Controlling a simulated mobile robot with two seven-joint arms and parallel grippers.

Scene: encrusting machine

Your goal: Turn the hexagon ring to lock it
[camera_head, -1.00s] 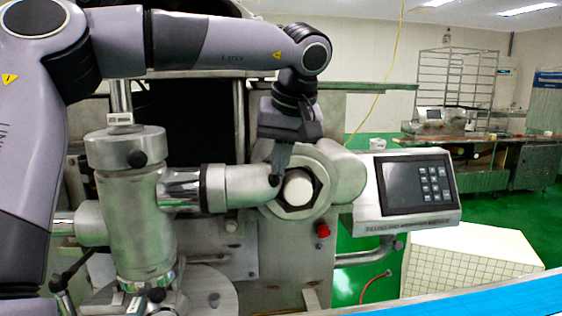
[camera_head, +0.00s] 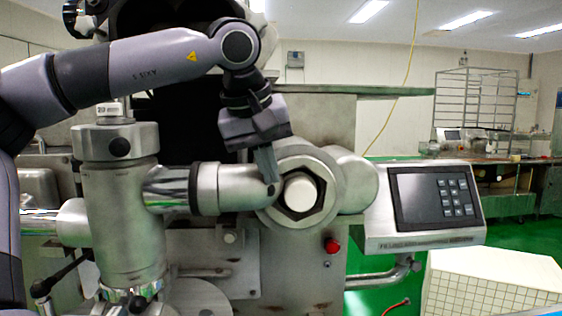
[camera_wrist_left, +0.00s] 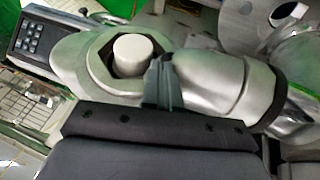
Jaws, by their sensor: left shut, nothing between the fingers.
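The hexagon ring (camera_head: 302,212) is a steel ring with a six-sided opening around a pale round plug, on the front of the machine. It also shows in the left wrist view (camera_wrist_left: 101,64), near the top. My left gripper (camera_head: 267,182) points down at the ring's upper left edge, by the joint with the horizontal steel pipe (camera_head: 225,187). Its fingers are shut with nothing between them. In the left wrist view the fingertips (camera_wrist_left: 163,72) lie close beside the ring's rim; I cannot tell whether they touch it. My right gripper is not in view.
A control panel (camera_head: 433,205) with a dark screen stands to the right of the ring. A red button (camera_head: 332,246) sits below the ring. A steel upright cylinder (camera_head: 122,220) stands to the left. A white gridded box (camera_head: 490,285) is at the lower right.

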